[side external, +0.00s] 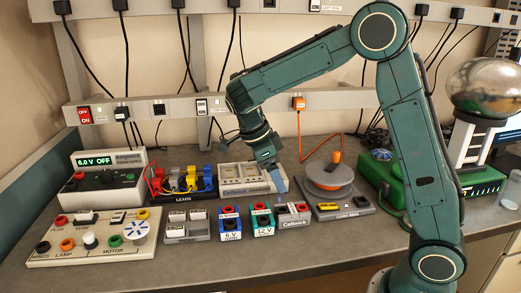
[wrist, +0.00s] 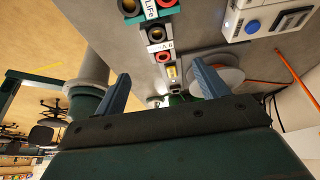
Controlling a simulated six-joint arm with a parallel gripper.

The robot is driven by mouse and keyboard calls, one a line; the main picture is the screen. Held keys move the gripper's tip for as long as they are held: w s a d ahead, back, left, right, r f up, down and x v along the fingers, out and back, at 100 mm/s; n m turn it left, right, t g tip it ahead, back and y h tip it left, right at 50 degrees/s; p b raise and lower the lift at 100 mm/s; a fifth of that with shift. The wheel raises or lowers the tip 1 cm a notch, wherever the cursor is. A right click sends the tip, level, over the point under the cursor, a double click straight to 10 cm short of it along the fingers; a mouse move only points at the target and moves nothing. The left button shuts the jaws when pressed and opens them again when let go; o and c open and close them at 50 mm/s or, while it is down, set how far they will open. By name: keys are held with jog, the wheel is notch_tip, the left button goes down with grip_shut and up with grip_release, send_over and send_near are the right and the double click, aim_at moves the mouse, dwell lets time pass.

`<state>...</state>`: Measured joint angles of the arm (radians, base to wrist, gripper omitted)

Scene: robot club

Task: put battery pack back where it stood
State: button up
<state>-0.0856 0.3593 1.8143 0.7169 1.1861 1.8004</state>
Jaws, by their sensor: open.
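Three small battery-like packs stand in a row on the bench in the side view: a blue one marked 6 V (side external: 231,224), a teal one marked 12 V (side external: 263,220) and a red-topped grey one marked Celltrack (side external: 293,215). I cannot tell which of them the task means. A grey charger (side external: 236,182) stands behind them. My gripper (side external: 279,181) is above the bench by the charger's right end, behind the red-topped pack. In the wrist view my gripper (wrist: 160,78) has its fingers wide apart with nothing held. Terminal-topped packs (wrist: 155,36) show beyond the fingers.
A grey tray (side external: 188,238) stands left of the packs. Further left are a lamp and motor board (side external: 75,258) and a power supply (side external: 100,190). A cable reel (side external: 328,185) is close on the right. The front bench strip is clear.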

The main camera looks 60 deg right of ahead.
jog(key=s+a+r+n+t+y, duration=0.1)
jog(key=s+a+r+n+t, duration=0.1)
jog(key=s+n, duration=0.4)
jog(key=s+a+r+n+t+y, duration=0.1)
jog(key=s+n, duration=0.5)
jog(key=n, duration=0.6)
jog(key=s+a+r+n+t+y, duration=0.1)
jog(key=s+a+r+n+t, duration=0.1)
jog(key=s+r+n+t, duration=0.3)
jog(key=shift+s+a+n+t, duration=0.4)
jog(key=shift+s+n, duration=0.5)
jog(key=shift+n, duration=1.1)
